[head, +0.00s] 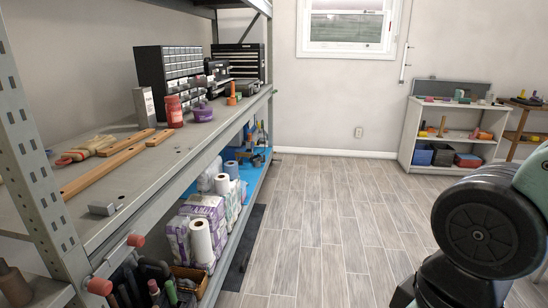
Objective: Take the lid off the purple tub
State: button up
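A small, low, round purple item, which looks like the purple tub (202,113), sits on the metal shelf top (150,178) at the left. It stands just right of a red jar (174,112). It is too small to tell its lid apart from its body. Part of my arm shows at the lower right, far from the tub. My gripper's fingers are not in view.
Drawer cabinets (166,72) stand behind the tub, and an orange item (231,99) is to its right. Wooden bars (104,168) lie nearer. The wood floor (315,220) is clear. A white shelf unit (407,135) stands far right.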

aim_at(201, 108)
jog(key=i, duration=0.95)
jog(key=i+l+u, duration=0.1)
jog(key=i, duration=0.85)
jog(key=i+l+u, duration=0.1)
jog(key=i+u, duration=0.35)
jog(key=i+l+u, duration=0.2)
jog(key=i+u, duration=0.25)
jog(key=i+l+u, duration=0.65)
jog(key=l+u, duration=0.2)
